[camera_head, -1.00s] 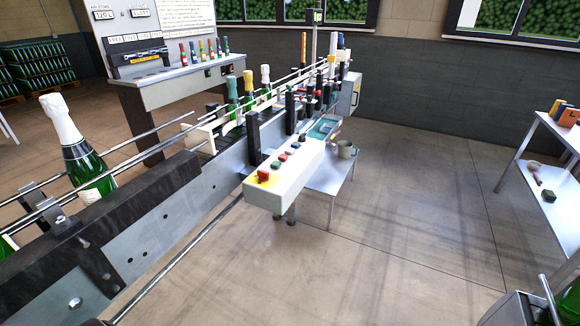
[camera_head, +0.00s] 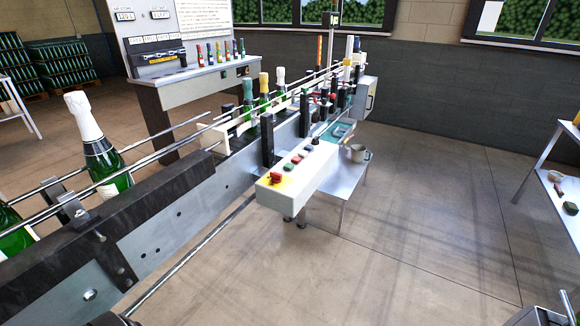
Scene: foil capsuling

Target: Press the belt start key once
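The belt's control box (camera_head: 298,181) is a pale box on the near side of the conveyor (camera_head: 180,222). A red mushroom knob (camera_head: 276,178) on a yellow patch sits at its near end. Behind it is a row of small keys (camera_head: 296,161), some red and some green or dark. Their labels are too small to read, so I cannot tell for certain which is the start key. Nothing touches the keys.
Bottles stand on the conveyor, including a white-foiled one (camera_head: 100,150) at left. A small side table (camera_head: 343,186) with a grey mug (camera_head: 357,153) stands beyond the box. A white table (camera_head: 548,187) is at far right. The floor (camera_head: 420,230) between is clear.

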